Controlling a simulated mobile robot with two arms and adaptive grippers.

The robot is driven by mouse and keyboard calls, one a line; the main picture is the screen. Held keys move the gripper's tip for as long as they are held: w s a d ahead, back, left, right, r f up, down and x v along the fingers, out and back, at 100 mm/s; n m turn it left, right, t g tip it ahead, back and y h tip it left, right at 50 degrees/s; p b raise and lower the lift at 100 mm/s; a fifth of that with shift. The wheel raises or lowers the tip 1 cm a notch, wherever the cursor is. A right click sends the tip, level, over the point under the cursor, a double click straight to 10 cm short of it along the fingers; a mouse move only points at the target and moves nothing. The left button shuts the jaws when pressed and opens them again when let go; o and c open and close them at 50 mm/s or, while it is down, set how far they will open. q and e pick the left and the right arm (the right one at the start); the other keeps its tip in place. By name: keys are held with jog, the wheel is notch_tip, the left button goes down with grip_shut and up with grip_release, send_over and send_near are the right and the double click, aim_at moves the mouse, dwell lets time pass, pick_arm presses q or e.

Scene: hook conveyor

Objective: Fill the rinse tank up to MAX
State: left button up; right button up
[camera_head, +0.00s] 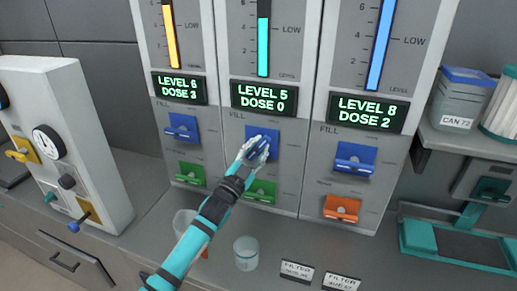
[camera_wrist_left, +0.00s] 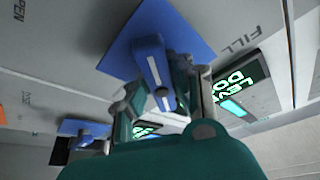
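The wall panel holds three tank columns, with yellow, teal and blue level bars. No tank name or MAX mark is readable, so I cannot tell which is the rinse tank. A green lever (camera_head: 262,190) sits lower, partly behind my arm. My right gripper is out of view.
The left column reads LEVEL 6, DOSE 3 (camera_head: 179,88); the right reads LEVEL 8, DOSE 2 (camera_head: 367,112). Each has its own blue FILL lever (camera_head: 354,158). A clear cup (camera_head: 246,254) stands on the counter. A gauge box (camera_head: 65,145) is left; a shelf with containers (camera_head: 460,97) is right.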

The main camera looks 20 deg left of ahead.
pick_arm(q)
jog(key=o, duration=0.5)
jog(key=shift+a, duration=0.1)
jog(key=shift+s+f, duration=0.1)
jog(key=v, duration=1.2)
